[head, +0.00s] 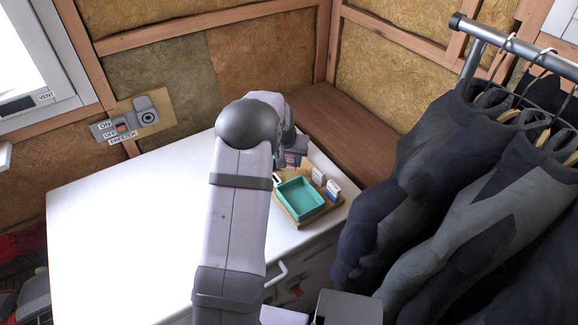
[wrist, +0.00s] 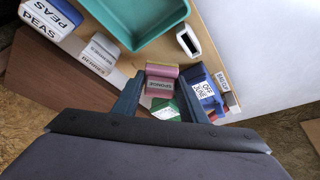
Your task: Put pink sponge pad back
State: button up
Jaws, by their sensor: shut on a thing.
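The pink sponge pad (wrist: 160,79), with a yellowish top edge and a "SPONGE" label, sits between the fingertips of my gripper (wrist: 158,88) in the wrist view. The dark blue fingers are shut on its sides. A green item (wrist: 163,108) with a white label lies just below it in the picture, also between the fingers. A blue item (wrist: 202,90) with a white label is close beside the right finger. Whether the pad touches the board beneath cannot be told. In the head view my arm largely hides the gripper and pad.
A teal tray (head: 300,198) sits on a wooden board (head: 308,222) on the white counter (head: 130,220). White labelled boxes (head: 333,190) stand beside it. Dark hanging suits (head: 430,190) crowd the right. The counter's left side is clear.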

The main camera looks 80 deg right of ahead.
aim_at(288, 165)
jog(key=shift+f+p, duration=0.55)
jog(key=shift+f, duration=1.15)
jog(key=shift+f, duration=0.1)
jog(key=shift+f, duration=0.15)
jog(key=o, duration=1)
jog(key=shift+r, duration=0.3)
jog(key=b+v, duration=0.3)
jog(key=v, duration=0.9)
